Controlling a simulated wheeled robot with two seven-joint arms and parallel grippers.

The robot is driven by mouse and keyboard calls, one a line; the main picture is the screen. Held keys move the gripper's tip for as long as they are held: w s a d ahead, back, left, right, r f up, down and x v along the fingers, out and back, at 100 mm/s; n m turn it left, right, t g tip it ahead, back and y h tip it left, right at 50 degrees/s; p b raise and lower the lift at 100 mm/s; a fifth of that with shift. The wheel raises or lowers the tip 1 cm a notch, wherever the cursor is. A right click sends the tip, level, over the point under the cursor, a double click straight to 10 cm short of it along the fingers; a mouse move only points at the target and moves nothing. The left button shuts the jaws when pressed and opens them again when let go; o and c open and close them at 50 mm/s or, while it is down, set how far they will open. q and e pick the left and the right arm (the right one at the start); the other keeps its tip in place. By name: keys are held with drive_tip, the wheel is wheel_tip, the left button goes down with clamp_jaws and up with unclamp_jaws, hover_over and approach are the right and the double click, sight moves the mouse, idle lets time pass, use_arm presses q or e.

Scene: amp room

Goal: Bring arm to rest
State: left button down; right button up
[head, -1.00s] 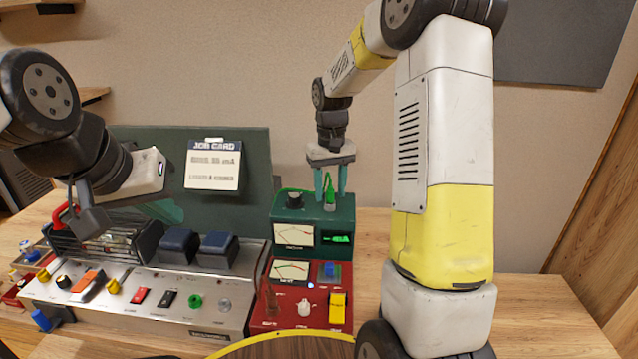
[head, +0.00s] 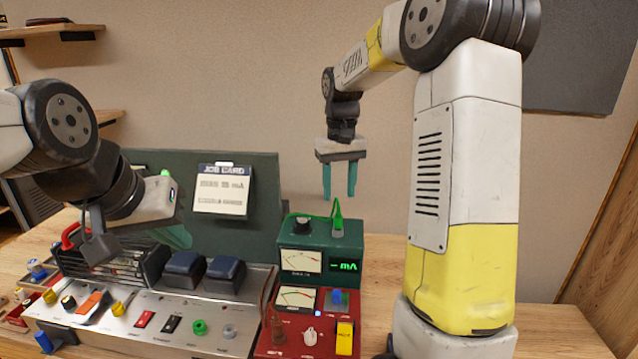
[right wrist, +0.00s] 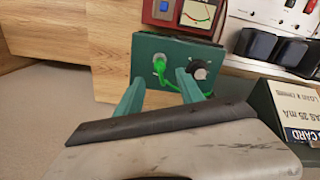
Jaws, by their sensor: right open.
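My right gripper (head: 339,181) is open and empty, its two teal fingers pointing down above the green meter box (head: 320,262). A green plug (head: 338,220) with a green lead stands in the top of that box, beside a black knob (head: 302,223), below and apart from the fingers. In the right wrist view the plug (right wrist: 159,66) shows beyond my fingers (right wrist: 162,88). My left arm comes in from the left, and its gripper (head: 178,232) is over the back of the amp panel. Its fingertips are partly hidden, so I cannot tell whether it is open.
The metal amp panel (head: 170,320) with switches, knobs and two dark blue blocks (head: 203,272) fills the left. A red meter box (head: 262,346) stands before the green one. A job card (head: 221,190) hangs on the dark backboard (head: 262,180). The table right of the boxes (head: 380,270) is bare.

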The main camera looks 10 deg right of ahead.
drive_tip(key=s+a+r+t+y, duration=0.1)
drive_tip(key=s+r+t, duration=0.2)
drive_tip(key=s, duration=0.9)
drive_tip(key=s+a+r+t+y, duration=0.1)
drive_tip(key=s+r+t, duration=0.2)
drive_tip(key=s, duration=0.9)
drive_tip(key=shift+s+r+m, duration=0.15)
drive_tip(key=shift+m, duration=0.15)
